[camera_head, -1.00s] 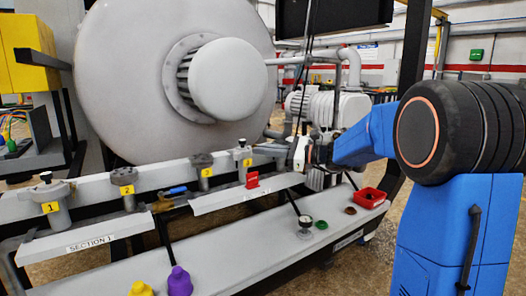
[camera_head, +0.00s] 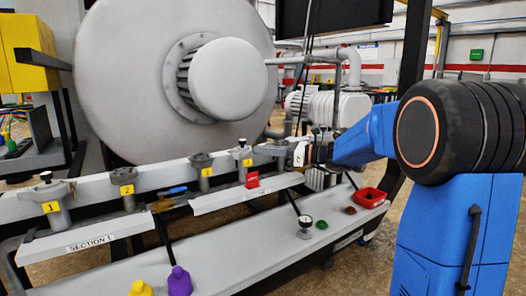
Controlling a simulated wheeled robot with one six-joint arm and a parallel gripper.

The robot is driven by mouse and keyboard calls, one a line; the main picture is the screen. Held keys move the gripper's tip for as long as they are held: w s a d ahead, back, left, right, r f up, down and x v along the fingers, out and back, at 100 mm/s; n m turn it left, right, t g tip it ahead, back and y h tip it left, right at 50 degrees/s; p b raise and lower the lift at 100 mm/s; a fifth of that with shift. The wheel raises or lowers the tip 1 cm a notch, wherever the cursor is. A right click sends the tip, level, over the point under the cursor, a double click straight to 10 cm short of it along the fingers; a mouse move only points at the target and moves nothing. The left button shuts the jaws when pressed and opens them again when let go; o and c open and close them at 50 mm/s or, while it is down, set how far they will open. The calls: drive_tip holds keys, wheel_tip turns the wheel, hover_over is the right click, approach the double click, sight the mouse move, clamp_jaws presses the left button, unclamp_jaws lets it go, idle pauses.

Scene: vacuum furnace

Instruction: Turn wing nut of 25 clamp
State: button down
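Fittings with yellow labels stand along the rail: number 1 (camera_head: 52,208), number 2 (camera_head: 125,190), number 3 (camera_head: 205,172) and number 4 (camera_head: 245,162). A grey pipe or clamp part (camera_head: 268,149) lies just left of my gripper. The wing nut and the clamp marked 25 cannot be told apart at this size.
A large grey furnace (camera_head: 125,80) stands behind.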

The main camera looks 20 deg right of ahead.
drive_tip(key=c, duration=1.9)
unclamp_jaws()
drive_tip(key=shift+c, duration=0.2)
